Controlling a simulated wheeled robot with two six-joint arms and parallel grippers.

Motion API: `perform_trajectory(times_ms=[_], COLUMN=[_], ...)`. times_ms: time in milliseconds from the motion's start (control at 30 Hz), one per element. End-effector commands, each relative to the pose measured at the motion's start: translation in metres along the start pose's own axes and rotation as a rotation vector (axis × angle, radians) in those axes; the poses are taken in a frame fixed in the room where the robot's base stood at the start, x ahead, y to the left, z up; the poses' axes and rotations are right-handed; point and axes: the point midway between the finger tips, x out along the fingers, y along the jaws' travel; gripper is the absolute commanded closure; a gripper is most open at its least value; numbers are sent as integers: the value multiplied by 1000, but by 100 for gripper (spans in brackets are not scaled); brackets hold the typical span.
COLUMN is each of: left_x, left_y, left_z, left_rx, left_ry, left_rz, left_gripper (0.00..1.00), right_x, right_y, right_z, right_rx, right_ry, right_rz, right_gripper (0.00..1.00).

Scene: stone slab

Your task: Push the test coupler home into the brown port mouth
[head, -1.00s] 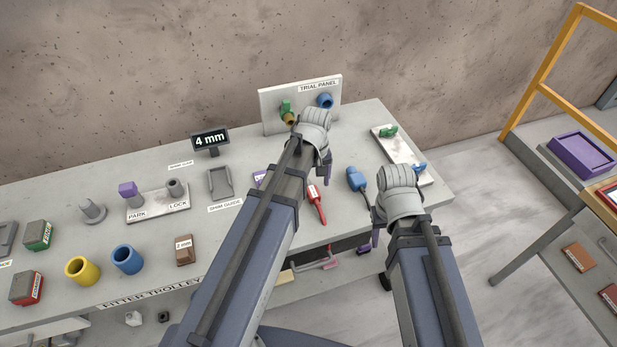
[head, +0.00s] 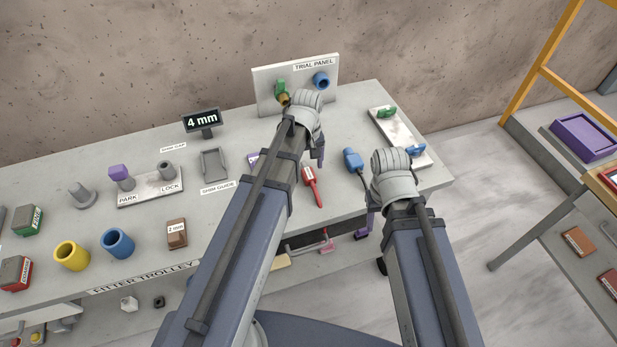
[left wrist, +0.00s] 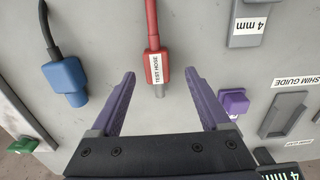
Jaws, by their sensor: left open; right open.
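The red test coupler (head: 309,176), labelled TEST HOSE, lies on the trolley top with its red hose trailing to the front edge. It also shows in the left wrist view (left wrist: 155,65), metal tip pointing toward my gripper. My left gripper (head: 320,154) is open above the trolley, just behind the coupler; in the wrist view its purple fingers (left wrist: 160,76) stand on either side of the coupler, apparently not touching it. The brown port mouth (head: 284,99) is on the upright trial panel (head: 301,92), partly beside my left wrist. My right gripper (head: 370,218) is open at the trolley's front edge.
A blue connector (head: 353,161) on a dark hose lies right of the coupler. A blue port (head: 321,80) and a green part (head: 281,87) are on the panel. A white plate (head: 397,134) with green and blue parts lies at the right. Shim guide (head: 215,166) lies left.

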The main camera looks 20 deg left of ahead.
Motion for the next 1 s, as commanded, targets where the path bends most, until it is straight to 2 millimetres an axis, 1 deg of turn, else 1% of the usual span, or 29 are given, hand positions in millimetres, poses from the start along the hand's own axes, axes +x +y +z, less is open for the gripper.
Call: perform_trajectory(times_ms=[33,200,300,400,633,1000], left_x=[10,32,43,46,44,44], left_y=[2,6,5,5,5,5], left_z=[-1,-4,-3,-3,-3,-3], left_rx=[0,0,0,0,0,0], left_ry=[0,0,0,0,0,0], left_rz=[0,0,0,0,0,0], left_gripper=[20,20,20,20,20,62], right_x=[10,32,43,46,44,44], right_y=[-1,-3,-4,-4,-4,-4], right_z=[-1,-2,-2,-3,-3,-3], right_rx=[0,0,0,0,0,0], right_ry=[0,0,0,0,0,0], right_rz=[0,0,0,0,0,0], right_gripper=[50,50,50,50,50,50])
